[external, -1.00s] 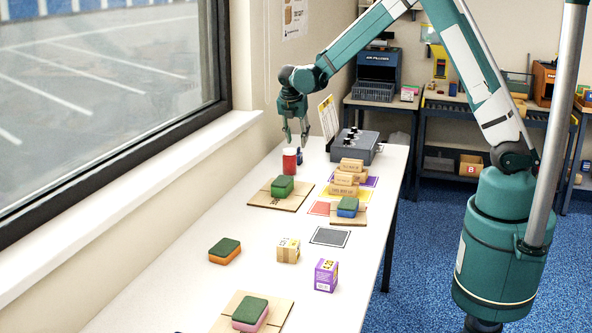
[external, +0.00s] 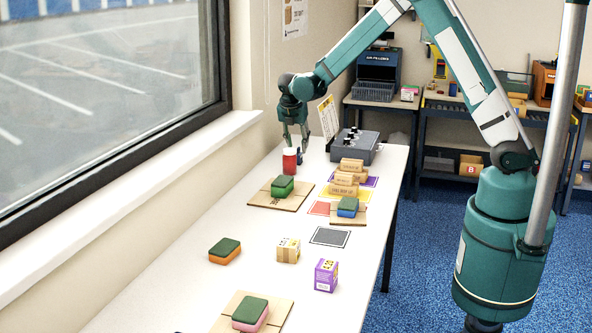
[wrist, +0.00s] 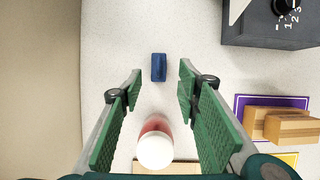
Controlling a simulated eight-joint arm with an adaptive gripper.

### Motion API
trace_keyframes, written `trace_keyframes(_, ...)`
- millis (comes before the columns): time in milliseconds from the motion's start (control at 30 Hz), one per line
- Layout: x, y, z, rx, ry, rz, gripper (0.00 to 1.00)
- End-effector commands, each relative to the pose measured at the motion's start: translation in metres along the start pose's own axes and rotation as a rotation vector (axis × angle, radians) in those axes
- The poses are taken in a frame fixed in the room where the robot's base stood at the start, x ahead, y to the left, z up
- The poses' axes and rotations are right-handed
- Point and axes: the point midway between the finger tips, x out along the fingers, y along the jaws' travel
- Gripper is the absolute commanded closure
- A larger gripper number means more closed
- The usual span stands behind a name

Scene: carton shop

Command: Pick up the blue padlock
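The blue padlock (wrist: 158,67) lies on the white table, a small dark blue block in the wrist view, just beyond and between my fingertips. In the external view the padlock (external: 299,157) is a small dark shape beside the red bottle, partly hidden. My gripper (wrist: 161,82) is open and empty, with its green-padded fingers to either side of the padlock's line. In the external view my gripper (external: 295,146) points down, just above the padlock and bottle.
A red bottle with a white cap (wrist: 155,150) stands between my fingers nearer the wrist. A grey control box (external: 357,146) stands to the right. Wooden stamps (external: 344,183) on coloured mats and sponges on cardboard (external: 257,201) lie nearer. The wall is left.

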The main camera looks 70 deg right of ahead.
Motion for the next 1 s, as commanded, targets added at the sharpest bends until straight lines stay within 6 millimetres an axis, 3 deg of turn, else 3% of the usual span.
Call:
trace_keyframes(367,0.003,0.000,0.000,0.001,0.000,0.000,0.67)
trace_keyframes(800,0.044,0.003,0.003,0.002,0.000,0.000,0.67)
trace_keyframes(1000,0.052,0.003,0.003,0.001,0.000,0.000,0.67)
